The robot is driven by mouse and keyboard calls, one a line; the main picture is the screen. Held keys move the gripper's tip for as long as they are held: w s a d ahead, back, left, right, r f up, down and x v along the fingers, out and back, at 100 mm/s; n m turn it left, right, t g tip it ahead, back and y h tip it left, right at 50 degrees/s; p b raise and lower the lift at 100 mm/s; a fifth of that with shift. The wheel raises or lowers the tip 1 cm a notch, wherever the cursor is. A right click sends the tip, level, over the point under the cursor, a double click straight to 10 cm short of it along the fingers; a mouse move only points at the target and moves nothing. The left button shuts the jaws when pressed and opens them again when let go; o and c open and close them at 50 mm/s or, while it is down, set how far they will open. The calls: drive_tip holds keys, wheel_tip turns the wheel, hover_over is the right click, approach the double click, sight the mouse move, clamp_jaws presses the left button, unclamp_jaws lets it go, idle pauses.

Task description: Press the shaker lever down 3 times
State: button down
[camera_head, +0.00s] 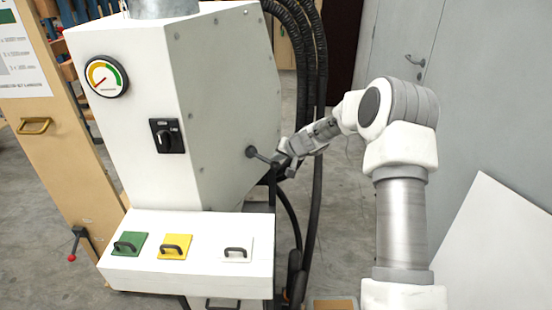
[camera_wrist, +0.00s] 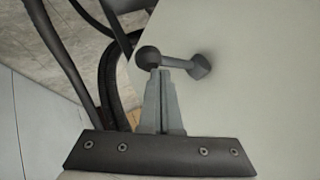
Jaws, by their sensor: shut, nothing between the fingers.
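The shaker lever (camera_head: 262,156) is a short dark grey rod on the right side of the white machine. In the wrist view the lever (camera_wrist: 180,64) runs from a mount on the pale panel to a round knob. My gripper (camera_head: 281,161) is at the lever's knob end. In the wrist view the fingers of my gripper (camera_wrist: 160,72) are shut together, with their tips right by the knob. They look to be touching or very near it; I cannot tell which. Nothing is held between the fingers.
The white machine (camera_head: 205,85) carries a gauge (camera_head: 105,76), a rotary switch (camera_head: 167,136) and a front box with green, yellow and white handled lids. Black hoses (camera_head: 318,80) hang behind my gripper. A grey door (camera_head: 405,40) stands at the back right.

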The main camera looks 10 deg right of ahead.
drive_tip(key=shift+s+f+b, duration=0.1)
drive_tip(key=shift+f+b, duration=0.7)
idle(0.6)
idle(0.6)
drive_tip(key=shift+r+p, duration=1.4)
drive_tip(key=shift+r, duration=1.1)
wheel_tip(320, 180, up, 5)
drive_tip(key=p, duration=0.3)
idle(1.5)
